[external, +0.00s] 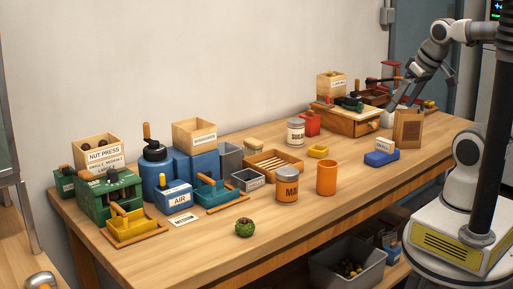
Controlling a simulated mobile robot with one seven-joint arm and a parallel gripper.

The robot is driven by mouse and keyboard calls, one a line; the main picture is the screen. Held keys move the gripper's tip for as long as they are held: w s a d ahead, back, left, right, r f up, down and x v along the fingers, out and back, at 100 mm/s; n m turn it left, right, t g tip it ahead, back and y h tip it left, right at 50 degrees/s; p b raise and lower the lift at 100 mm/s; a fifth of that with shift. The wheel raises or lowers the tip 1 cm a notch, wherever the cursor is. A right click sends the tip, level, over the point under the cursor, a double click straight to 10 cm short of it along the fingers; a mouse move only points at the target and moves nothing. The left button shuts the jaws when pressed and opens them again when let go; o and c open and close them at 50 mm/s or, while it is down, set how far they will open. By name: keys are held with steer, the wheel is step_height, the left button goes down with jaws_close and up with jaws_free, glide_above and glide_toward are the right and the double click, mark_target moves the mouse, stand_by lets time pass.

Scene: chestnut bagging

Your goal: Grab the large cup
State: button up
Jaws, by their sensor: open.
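An orange cup (326,178) stands upright on the wooden table, right of an orange can with a grey lid. It is the largest plain cup I can make out. My gripper (401,101) is at the far right end of the table, well away from the orange cup. It points down and left, with its jaws open. A small pale object (387,118), perhaps a cup, is just below the fingertips. I cannot tell whether they touch it.
The orange can (287,186) stands close left of the cup. A brown bag (407,129) and a blue block (380,158) are near my gripper. A wooden drawer box (345,118) is behind. The table's front middle is mostly clear, except for a green ball (245,228).

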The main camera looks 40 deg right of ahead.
step_height(320, 180, down, 7)
steer(key=w+a+m+g+y+b, duration=0.2)
steer(key=w+m+g+y+b, duration=0.1)
steer(key=m+g, duration=0.1)
steer(key=m+y+b, duration=0.5)
steer(key=m+y, duration=0.8)
steer(key=m, duration=0.2)
glide_toward(320, 177)
steer(key=shift+s+d+f+t, duration=0.4)
steer(key=shift+s+d+f, duration=0.35)
steer(key=shift+s, duration=0.2)
steer(key=shift+w+d+f+m+t+y, duration=0.15)
steer(key=shift+w+m+t+y, duration=0.15)
steer(key=shift+m+y, duration=0.35)
steer(key=shift+y, duration=0.25)
steer(key=a, duration=0.4)
steer(key=w+a, duration=0.1)
steer(key=a, duration=0.1)
steer(key=shift+a+b, duration=0.15)
steer(key=shift+b, duration=0.15)
steer(key=a, duration=0.1)
steer(key=w+a, duration=0.1)
steer(key=a, duration=0.3)
steer(key=shift+w+a+b, duration=0.2)
steer(key=shift+w+b, duration=0.15)
steer(key=shift+b, duration=0.05)
steer(key=c, duration=1.4)
